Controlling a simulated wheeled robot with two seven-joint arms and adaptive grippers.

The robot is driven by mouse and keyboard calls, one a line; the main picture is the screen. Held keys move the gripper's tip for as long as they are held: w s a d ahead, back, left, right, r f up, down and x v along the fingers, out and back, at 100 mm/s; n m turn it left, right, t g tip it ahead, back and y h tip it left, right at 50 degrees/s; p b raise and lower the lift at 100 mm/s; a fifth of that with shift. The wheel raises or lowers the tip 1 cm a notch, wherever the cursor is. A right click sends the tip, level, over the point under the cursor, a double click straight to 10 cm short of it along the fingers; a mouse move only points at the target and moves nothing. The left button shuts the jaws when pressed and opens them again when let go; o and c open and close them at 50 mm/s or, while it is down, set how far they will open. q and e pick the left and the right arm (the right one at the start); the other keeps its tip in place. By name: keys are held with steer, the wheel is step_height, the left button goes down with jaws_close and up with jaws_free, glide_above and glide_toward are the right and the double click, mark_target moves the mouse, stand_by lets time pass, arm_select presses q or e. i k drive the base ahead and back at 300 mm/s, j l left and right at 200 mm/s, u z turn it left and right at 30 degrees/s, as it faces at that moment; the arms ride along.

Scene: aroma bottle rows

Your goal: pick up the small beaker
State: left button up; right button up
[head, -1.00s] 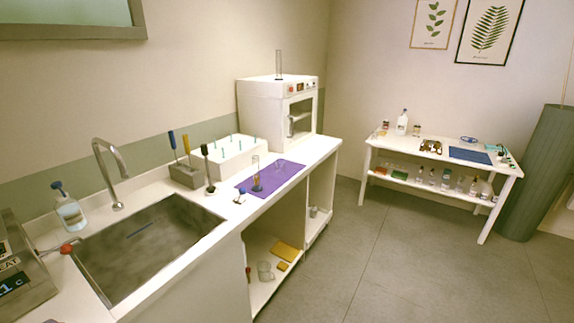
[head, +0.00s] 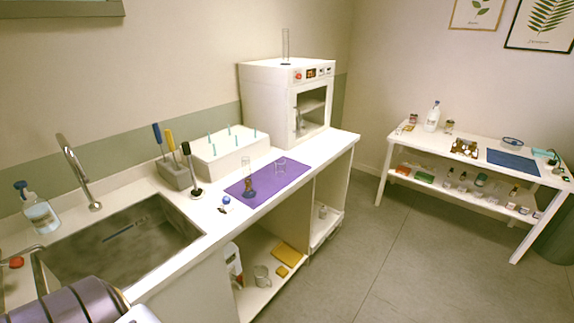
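A small clear glass beaker (head: 281,166) stands on the purple mat (head: 268,186) on the counter, near the mat's back edge. A larger glass vessel (head: 261,276) is on the lower shelf under the counter, and another small clear vessel (head: 323,212) is in the compartment to the right. Neither of my grippers is in view.
The sink (head: 125,245) and tap (head: 80,175) are to the left. A white peg rack (head: 230,158) and a white oven (head: 283,106) stand behind the mat. A white side table (head: 480,161) is at the right. The grey floor between is clear.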

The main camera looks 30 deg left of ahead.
mark_target(280, 168)
steer(key=i+l+u, duration=0.25)
steer(key=i, duration=0.55)
steer(key=i+l+u, duration=0.1)
steer(key=i+u, duration=0.2)
steer(key=i+l+u, duration=0.3)
steer(key=i, duration=0.2)
steer(key=i+l+u, duration=0.3)
steer(key=i+j, duration=0.05)
steer(key=j, duration=0.05)
